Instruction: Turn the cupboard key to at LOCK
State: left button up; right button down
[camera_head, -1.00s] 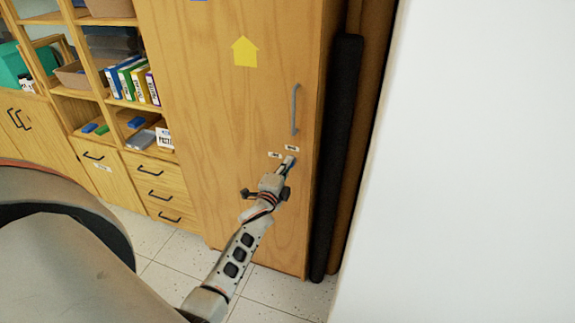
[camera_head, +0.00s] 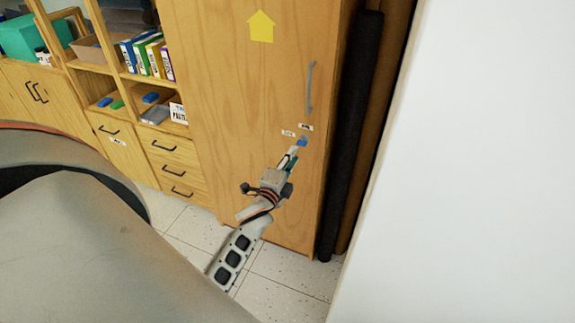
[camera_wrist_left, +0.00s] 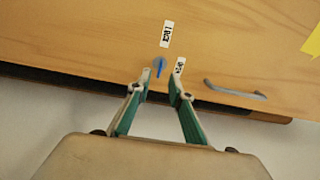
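The blue cupboard key (camera_head: 302,141) sits in the tall wooden cupboard door, below the handle. In the left wrist view the key (camera_wrist_left: 160,67) has its long side nearly up and down, roughly in line with the LOCK label (camera_wrist_left: 166,33) above it. The other label, apparently OPEN (camera_wrist_left: 179,66), is to its right. My left gripper (camera_head: 294,153) is just below and left of the key in the head view. In the wrist view its fingers (camera_wrist_left: 159,82) are apart, with the key showing just beyond the tips and no contact visible. My right gripper is out of view.
A grey door handle (camera_head: 310,87) is above the key. A dark roll (camera_head: 352,130) stands right of the cupboard, beside a white wall (camera_head: 475,170). Open shelves with binders (camera_head: 147,55) and drawers (camera_head: 175,170) are at left. Floor shows below.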

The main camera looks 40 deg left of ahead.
pick_arm(q)
jog(key=shift+v, duration=2.1)
jog(key=s+d+f+n+g+h, duration=0.3)
jog(key=s+d+f+n, duration=0.2)
jog(key=s+d+f, duration=0.3)
jog(key=s+d+f+n+g+h, duration=0.3)
jog(key=s+d+f+n, duration=0.2)
jog(key=s+d+f, duration=0.4)
jog(key=s+d, duration=0.3)
jog(key=s, duration=0.2)
jog(key=shift+s+d+n+g+h, duration=0.25)
jog(key=shift+n+g+h, duration=0.15)
